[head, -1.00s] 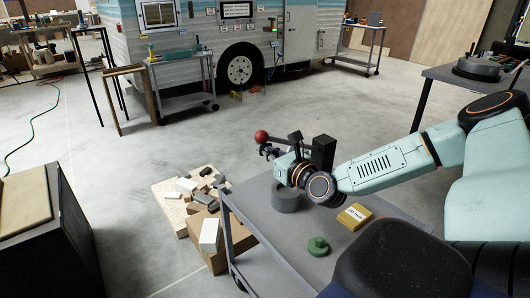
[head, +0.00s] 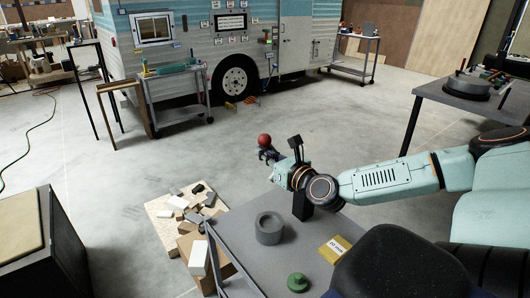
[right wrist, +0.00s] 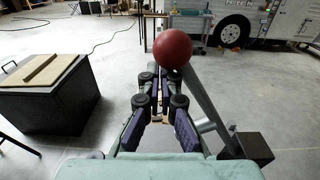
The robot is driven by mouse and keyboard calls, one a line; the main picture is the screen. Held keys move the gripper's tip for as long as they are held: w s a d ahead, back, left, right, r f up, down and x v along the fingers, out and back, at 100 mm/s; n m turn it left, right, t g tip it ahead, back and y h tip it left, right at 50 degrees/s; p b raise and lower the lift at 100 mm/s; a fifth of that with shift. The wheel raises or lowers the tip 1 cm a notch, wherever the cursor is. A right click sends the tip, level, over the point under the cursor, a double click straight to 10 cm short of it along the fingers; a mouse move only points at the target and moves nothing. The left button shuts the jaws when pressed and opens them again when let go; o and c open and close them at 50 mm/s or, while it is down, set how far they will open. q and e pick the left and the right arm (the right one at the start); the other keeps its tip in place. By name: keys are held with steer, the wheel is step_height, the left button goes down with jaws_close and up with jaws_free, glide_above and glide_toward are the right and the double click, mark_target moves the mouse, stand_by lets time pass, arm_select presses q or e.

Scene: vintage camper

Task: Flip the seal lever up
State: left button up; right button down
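The seal lever has a red ball knob (head: 264,140), which also shows large in the right wrist view (right wrist: 172,48). Its grey rod (right wrist: 203,100) slants down right from the ball to a dark block (right wrist: 248,148). My right gripper (head: 267,156) is just below the ball in the head view. In the right wrist view its fingertips (right wrist: 158,76) are drawn together right below the ball, and the rod passes behind the right finger. I see no clear grasp; whether the tips touch the lever is hard to tell. My left gripper is not in view.
The grey cart (head: 245,215) holds a grey ring (head: 269,229), a yellow labelled block (head: 334,249) and a green knob (head: 297,282). A pallet with loose blocks (head: 165,212) lies left of it. A dark box (head: 40,240) stands far left.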

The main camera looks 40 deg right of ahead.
steer(key=shift+w+d+r, duration=0.1)
steer(key=shift+d+r, duration=0.2)
steer(key=shift+r, duration=0.1)
steer(key=shift+d+r, duration=0.1)
steer(key=shift+d, duration=0.05)
steer(key=shift+r, duration=0.1)
steer(key=shift+w, duration=0.1)
step_height(320, 180, down, 5)
steer(key=w+a+b, duration=0.1)
steer(key=a+b, duration=0.1)
steer(key=b, duration=0.3)
steer(key=s+a+p, duration=0.1)
steer(key=s+p, duration=0.9)
steer(key=shift+r+p, duration=0.3)
steer(key=shift+p, duration=0.05)
stand_by(0.6)
